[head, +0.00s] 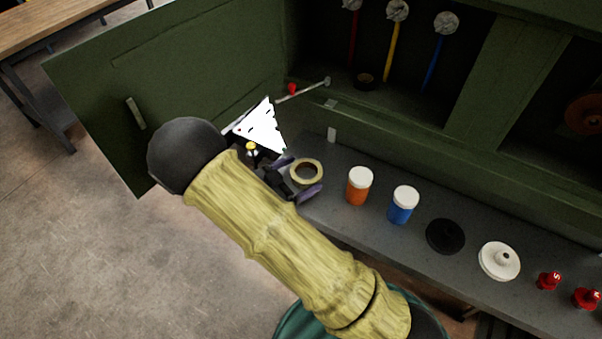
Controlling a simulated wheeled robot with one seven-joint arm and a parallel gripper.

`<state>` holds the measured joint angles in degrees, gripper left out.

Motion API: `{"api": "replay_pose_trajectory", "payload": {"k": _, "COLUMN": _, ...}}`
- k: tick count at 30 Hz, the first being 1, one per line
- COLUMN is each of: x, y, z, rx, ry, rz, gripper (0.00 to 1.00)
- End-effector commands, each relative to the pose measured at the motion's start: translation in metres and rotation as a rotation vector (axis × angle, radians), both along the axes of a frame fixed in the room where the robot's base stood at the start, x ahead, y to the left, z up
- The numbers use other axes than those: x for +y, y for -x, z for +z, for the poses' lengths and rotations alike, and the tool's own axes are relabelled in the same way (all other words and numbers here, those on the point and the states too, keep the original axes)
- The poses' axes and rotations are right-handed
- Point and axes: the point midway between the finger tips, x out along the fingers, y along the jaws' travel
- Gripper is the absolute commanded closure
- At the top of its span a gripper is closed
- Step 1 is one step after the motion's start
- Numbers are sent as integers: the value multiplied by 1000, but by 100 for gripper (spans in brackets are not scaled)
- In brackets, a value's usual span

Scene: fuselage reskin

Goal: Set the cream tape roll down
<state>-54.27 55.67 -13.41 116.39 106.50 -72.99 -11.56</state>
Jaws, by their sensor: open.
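The cream tape roll (307,173) lies flat at the left end of the grey shelf (335,213), in the head view. My gripper (298,178) is open beside it, with one purple-tipped finger on the roll's upper-left side and the other at its lower right. I cannot tell whether either finger touches the roll. My arm hides part of the gripper and the shelf's front left.
On the shelf to the right stand an orange jar (359,186), a blue jar (403,205), a black disc (445,236), a white lid (499,261) and red items (548,281). The green cabinet door (170,85) hangs open at left.

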Motion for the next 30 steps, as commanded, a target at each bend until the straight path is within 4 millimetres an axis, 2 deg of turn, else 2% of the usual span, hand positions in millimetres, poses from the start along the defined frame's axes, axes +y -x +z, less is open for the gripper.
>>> {"api": "replay_pose_trajectory", "payload": {"k": 15, "x": 80, "y": 52, "z": 12, "rx": 0, "ry": -4, "rz": 3, "gripper": 6}}
{"api": "replay_pose_trajectory", "payload": {"k": 20, "x": 89, "y": 59, "z": 15, "rx": -1, "ry": -3, "rz": 1, "gripper": 6}}
{"api": "replay_pose_trajectory", "payload": {"k": 30, "x": 89, "y": 59, "z": 16, "rx": 0, "ry": -1, "rz": 0, "gripper": 6}}
